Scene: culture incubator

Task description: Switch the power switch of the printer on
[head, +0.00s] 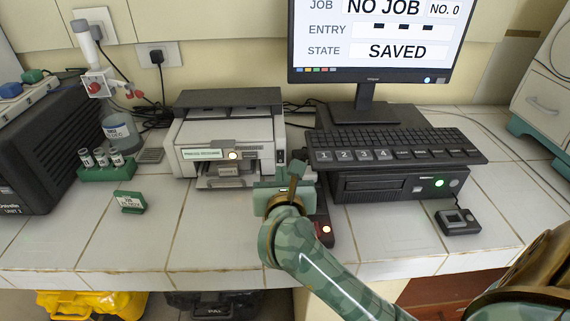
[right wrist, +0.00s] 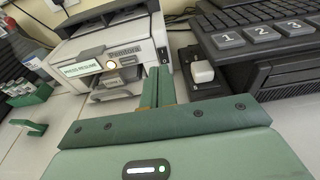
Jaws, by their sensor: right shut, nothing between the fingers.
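The printer (head: 222,128) is a pale box with a dark top, standing on the tiled bench left of the monitor. Its front carries a green-lettered label and a glowing round button (head: 233,155). A small dark switch-like part (head: 281,157) sits at the right end of its front; its position is too small to read. The printer (right wrist: 112,38) also fills the upper left of the right wrist view. My right gripper (head: 297,168) is shut and empty, its fingertips (right wrist: 157,72) close in front of the printer's right front edge. I cannot tell whether they touch it. My left gripper is not in view.
Right of the gripper stand a keyboard (head: 395,144) and a black computer unit (head: 385,184). A green vial rack (head: 107,172) and a small green sign (head: 130,202) stand left. The front left bench is mostly clear.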

